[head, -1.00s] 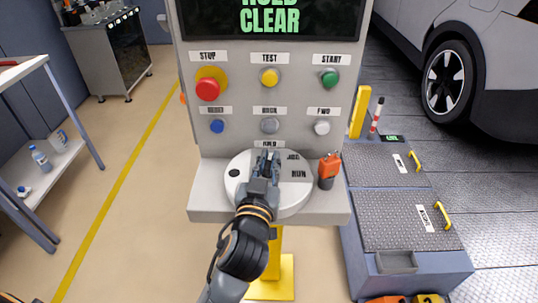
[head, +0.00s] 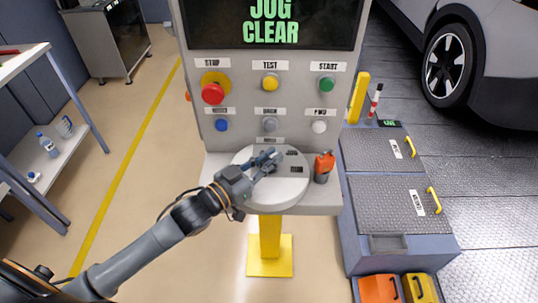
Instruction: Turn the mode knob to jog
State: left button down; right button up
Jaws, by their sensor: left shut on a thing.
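The mode knob's round white dial (head: 288,192) lies on the shelf of the grey control panel. My left gripper (head: 270,158) reaches over it from the left and is shut on the mode knob, whose handle is mostly hidden by the fingers. The gripper is turned toward the right of the dial. Small dark labels (head: 296,170) show to the right of the fingers. The display (head: 273,22) at the top reads "JOG CLEAR" in green. My right gripper is not in view.
An orange-red device (head: 324,166) stands right of the dial. Above are a red stop button (head: 213,94), a yellow test button (head: 270,81), a green start button (head: 327,84) and smaller buttons. A yellow post (head: 270,238) supports the panel. A shelf (head: 50,155) stands left.

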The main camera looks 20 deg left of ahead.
pick_arm(q)
jog(key=shift+r, duration=0.1)
dwell(0.3)
jog(key=c, duration=1.3)
grip_release()
jog(key=shift+c, duration=0.2)
jog(key=v, duration=1.2)
jog(key=shift+a, duration=0.15)
